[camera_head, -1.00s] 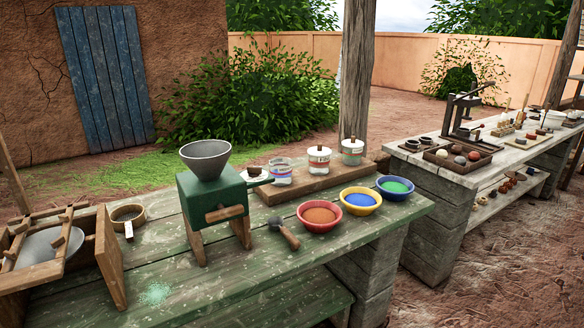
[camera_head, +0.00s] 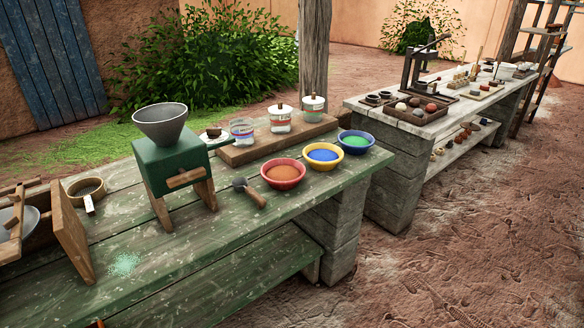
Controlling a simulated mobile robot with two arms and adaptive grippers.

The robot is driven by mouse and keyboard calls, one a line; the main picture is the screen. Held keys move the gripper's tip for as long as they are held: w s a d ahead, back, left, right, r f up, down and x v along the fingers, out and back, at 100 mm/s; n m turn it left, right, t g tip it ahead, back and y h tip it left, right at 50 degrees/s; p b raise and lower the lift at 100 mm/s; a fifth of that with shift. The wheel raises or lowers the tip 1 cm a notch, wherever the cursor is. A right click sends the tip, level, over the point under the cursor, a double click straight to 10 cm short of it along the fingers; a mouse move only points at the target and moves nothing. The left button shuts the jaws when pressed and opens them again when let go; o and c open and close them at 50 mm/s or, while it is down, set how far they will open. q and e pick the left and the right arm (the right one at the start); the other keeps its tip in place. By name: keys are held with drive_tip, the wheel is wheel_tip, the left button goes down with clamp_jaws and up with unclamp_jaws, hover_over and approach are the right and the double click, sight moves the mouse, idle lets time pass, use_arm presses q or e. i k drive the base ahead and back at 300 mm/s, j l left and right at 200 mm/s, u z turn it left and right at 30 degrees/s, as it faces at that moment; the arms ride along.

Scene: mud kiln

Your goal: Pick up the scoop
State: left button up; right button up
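The scoop (camera_head: 250,193) lies on the green wooden table (camera_head: 205,252). It has a dark metal head toward the back left and a brown wooden handle toward the front right. It lies between the green grinder (camera_head: 172,165) and the red bowl of orange-brown powder (camera_head: 283,174), apart from both. Neither of my grippers can be seen in the head view. A small orange bit shows at the bottom edge, too little to identify.
A yellow bowl (camera_head: 322,157) of blue powder and a blue bowl (camera_head: 355,142) of green powder stand right of the red one. Lidded jars (camera_head: 281,119) stand behind on a board. A wooden frame box (camera_head: 72,235) is at left. Open ground lies to the right.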

sight(240, 184)
drive_tip(key=i+l+u, duration=0.1)
drive_tip(key=l, duration=0.25)
drive_tip(key=i+l+u, duration=0.1)
drive_tip(key=i+l, duration=0.2)
drive_tip(key=i+l+u, duration=0.1)
drive_tip(key=l, duration=0.3)
drive_tip(key=i+l+u, duration=0.1)
drive_tip(key=l, duration=0.3)
drive_tip(key=i, duration=0.1)
